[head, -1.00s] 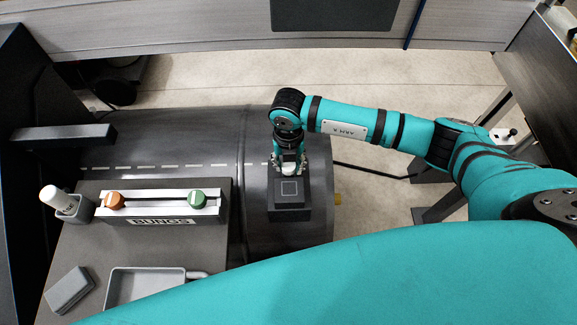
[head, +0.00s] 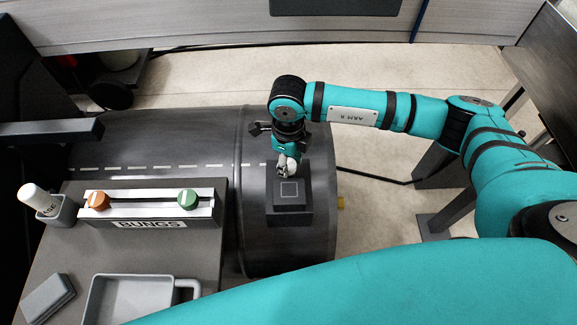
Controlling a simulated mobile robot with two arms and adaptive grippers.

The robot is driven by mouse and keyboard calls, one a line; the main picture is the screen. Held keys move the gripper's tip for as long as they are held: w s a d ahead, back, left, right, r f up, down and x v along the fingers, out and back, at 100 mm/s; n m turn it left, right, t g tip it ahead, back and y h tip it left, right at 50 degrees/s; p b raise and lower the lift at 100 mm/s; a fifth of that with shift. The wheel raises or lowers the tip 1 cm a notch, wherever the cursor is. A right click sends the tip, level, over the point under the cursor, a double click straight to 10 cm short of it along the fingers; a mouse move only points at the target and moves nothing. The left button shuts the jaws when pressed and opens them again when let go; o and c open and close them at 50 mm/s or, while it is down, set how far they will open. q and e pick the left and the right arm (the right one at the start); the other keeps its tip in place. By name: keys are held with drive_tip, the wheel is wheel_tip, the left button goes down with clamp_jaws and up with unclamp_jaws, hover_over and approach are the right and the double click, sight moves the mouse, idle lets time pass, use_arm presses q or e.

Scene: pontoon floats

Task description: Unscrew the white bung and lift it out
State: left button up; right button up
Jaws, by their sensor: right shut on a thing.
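The dark cylindrical float (head: 150,147) lies across the middle, with a dashed pale line along it. My right gripper (head: 285,169) points down at the float's right part, just behind a dark square block (head: 290,210). It is shut on a small, mostly hidden thing, which I take to be the white bung. I cannot tell whether the bung is still seated in the float or clear of it. My left gripper is not in view.
At left, a table (head: 60,255) bears a rack labelled BUNGS (head: 150,222) with an orange bung (head: 98,201) and a green bung (head: 188,195). A white-capped bottle (head: 37,197), a grey tray (head: 135,277) and a grey block (head: 48,298) are also there.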

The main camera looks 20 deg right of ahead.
drive_tip(key=n+b, duration=0.2)
drive_tip(key=n, duration=0.1)
drive_tip(key=n+b, duration=0.1)
drive_tip(key=shift+w+f+n, duration=0.1)
drive_tip(key=shift+f+n, duration=0.2)
drive_tip(key=shift+r+n+b, duration=0.25)
drive_tip(key=shift+n+b, duration=0.1)
drive_tip(key=shift+n, duration=0.35)
drive_tip(key=o, duration=1)
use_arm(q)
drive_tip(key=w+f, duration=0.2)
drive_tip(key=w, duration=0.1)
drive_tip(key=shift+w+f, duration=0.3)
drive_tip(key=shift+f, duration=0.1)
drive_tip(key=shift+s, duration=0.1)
use_arm(e)
drive_tip(key=shift+r, duration=0.15)
